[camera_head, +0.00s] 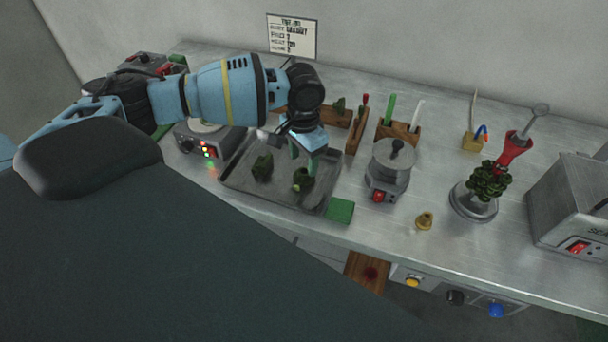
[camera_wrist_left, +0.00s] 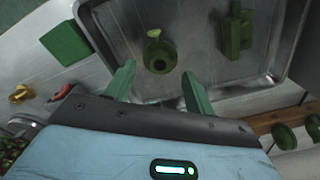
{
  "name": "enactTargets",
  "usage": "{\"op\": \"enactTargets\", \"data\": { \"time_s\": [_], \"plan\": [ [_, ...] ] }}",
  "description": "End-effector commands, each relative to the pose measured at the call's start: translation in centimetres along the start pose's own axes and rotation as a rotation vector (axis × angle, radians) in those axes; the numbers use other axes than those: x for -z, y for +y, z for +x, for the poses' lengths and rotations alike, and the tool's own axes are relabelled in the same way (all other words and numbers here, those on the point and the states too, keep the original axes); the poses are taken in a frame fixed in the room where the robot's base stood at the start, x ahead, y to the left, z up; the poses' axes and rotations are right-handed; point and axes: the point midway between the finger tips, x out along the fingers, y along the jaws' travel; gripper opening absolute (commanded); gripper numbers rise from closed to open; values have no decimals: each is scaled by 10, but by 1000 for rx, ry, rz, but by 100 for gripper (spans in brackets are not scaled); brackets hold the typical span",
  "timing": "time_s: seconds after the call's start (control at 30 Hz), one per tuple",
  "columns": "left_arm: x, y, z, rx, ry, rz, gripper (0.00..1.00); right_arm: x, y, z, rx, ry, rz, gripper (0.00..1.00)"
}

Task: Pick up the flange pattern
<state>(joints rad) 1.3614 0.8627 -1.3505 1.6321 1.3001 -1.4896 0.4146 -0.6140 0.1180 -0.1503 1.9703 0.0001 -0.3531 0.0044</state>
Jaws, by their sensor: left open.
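A round green wax piece with a central hole and a small tab, which looks like the flange pattern (camera_head: 302,181), lies in a grey metal tray (camera_head: 234,180). It also shows in the left wrist view (camera_wrist_left: 160,54), just beyond and between my fingertips. My left gripper (camera_head: 306,163) is open above it, pointing down; its green fingers (camera_wrist_left: 158,74) hold nothing. A blocky green piece with a stem (camera_head: 262,167) lies apart in the same tray, and also in the left wrist view (camera_wrist_left: 236,31). My right gripper is not in view.
A green block (camera_head: 340,210) sits beside the tray. A wax pot (camera_head: 388,172), a brass piece (camera_head: 425,221) and a green wax tree (camera_head: 487,182) stand to the right. Wooden racks (camera_head: 398,130) stand behind. A control box (camera_head: 205,143) is left of the tray.

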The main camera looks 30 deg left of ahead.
Motion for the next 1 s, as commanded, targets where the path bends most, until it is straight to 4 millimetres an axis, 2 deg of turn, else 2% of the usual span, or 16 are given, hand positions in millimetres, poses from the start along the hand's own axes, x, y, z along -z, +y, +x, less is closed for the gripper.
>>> {"op": "enactTargets", "data": {
  "time_s": [0.03, 0.2, 0.53, 0.9, 1.0],
  "plan": [
    [0, 0, 10, 0, -5, 0, 54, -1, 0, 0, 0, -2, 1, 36],
    [1, -1, 30, 0, -3, 0, 54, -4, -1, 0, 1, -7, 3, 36],
    [1, -1, 36, 0, -1, 0, 54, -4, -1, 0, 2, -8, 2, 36],
    [1, -1, 36, -1, -1, 0, 6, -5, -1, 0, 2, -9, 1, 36],
    [1, -1, 36, -1, -1, 0, 6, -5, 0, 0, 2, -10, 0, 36]
  ]
}}
